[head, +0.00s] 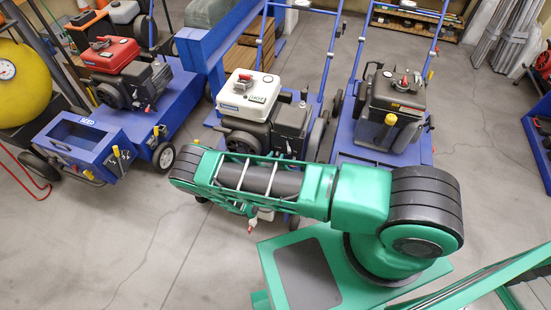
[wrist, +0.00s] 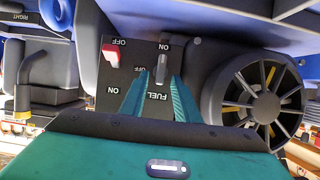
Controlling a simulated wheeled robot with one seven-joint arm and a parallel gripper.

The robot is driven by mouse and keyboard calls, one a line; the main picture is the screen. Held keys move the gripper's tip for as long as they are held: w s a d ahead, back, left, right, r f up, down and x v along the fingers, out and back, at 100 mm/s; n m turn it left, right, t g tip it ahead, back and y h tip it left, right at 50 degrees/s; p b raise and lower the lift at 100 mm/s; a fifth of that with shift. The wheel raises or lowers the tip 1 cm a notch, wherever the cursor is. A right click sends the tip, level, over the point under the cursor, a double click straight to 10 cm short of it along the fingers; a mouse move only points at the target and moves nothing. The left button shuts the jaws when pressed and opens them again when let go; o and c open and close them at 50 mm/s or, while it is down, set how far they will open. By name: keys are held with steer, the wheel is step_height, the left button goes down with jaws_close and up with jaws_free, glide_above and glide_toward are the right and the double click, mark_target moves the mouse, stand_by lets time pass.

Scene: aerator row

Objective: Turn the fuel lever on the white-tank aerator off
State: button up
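The white-tank aerator (head: 252,88) stands in the middle of the row in the head view, with its lower part behind my arm. In the wrist view its dark panel (wrist: 117,98) carries a small grey fuel lever (wrist: 162,68), upright in the picture. ON is printed just above the lever, OFF to its left and FUEL below. My gripper (wrist: 160,82) is open, its two green fingers pointing at the panel with the lever between their tips. I cannot tell whether either finger touches it. My gripper is not clearly visible in the head view.
A red switch (wrist: 111,56) sits left of the lever, and a round fan housing (wrist: 258,95) to the right. The red-tank aerator (head: 112,55) stands at left and a dark-tank aerator (head: 397,90) at right. The concrete floor (head: 110,240) is open at front left.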

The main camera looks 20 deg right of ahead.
jaws_close()
steer(key=shift+w+a+f+n+g+h, duration=0.35)
steer(key=shift+n+h, duration=0.7)
steer(key=shift+n, duration=0.75)
steer(key=shift+w+a+f+n+g+h, duration=0.3)
steer(key=shift+n+h, duration=0.7)
steer(key=shift+n, duration=0.8)
steer(key=shift+w+a+f+n+g+h, duration=0.15)
steer(key=shift+a+f+n+h, duration=0.25)
steer(key=shift+n+h, duration=1.05)
steer(key=shift+a+r+n+y, duration=0.1)
steer(key=shift+a+n+y, duration=0.05)
steer(key=shift+n+y, duration=0.3)
